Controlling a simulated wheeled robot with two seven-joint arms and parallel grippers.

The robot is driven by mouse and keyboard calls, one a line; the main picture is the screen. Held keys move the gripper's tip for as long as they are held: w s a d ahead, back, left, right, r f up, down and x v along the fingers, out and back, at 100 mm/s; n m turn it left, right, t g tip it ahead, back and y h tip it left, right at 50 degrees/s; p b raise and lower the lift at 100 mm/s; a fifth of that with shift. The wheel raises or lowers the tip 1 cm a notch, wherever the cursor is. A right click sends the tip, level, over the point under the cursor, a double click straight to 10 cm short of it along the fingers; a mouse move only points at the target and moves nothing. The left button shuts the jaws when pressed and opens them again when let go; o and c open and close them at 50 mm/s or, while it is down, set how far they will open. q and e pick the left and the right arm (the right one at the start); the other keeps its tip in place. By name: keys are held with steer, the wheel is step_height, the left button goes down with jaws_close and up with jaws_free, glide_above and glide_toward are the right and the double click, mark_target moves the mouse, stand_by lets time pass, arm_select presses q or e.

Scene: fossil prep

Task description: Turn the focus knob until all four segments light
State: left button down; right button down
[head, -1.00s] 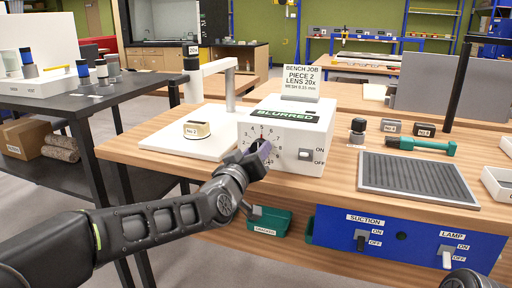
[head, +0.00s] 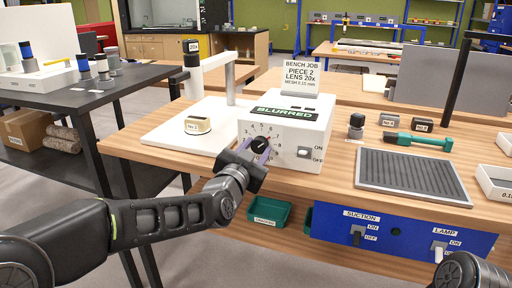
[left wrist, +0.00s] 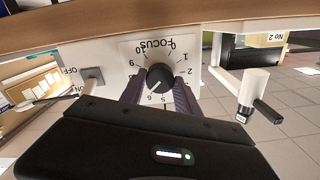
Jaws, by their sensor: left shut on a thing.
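The white microscope box (head: 310,135) stands on the wooden bench with a dark strip reading BLURRED (head: 284,114) on its top. On its front is the black focus knob (head: 260,146), inside a ring of numbers. In the left wrist view the knob (left wrist: 160,78) sits between the two fingers, under the upside-down word FOCUS. My left gripper (head: 257,153) is shut on the knob, a finger on each side. I cannot make out any lit segments. My right gripper is not in view; only a dark part of my right arm shows at the lower right.
An ON/OFF switch (head: 305,152) is right of the dial. A white base plate (head: 170,135) with a No 1 piece (head: 198,124) lies to the left. A grey ribbed mat (head: 412,178) and a green-handled tool (head: 425,140) lie right. A green bin (head: 270,212) hangs below.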

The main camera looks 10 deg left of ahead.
arm_select(q)
steer(key=shift+f+m, duration=0.15)
steer(key=shift+m, duration=0.25)
steer(key=c, duration=0.9)
jaws_free()
steer(key=shift+s, duration=0.1)
steer(key=shift+v, duration=3.8)
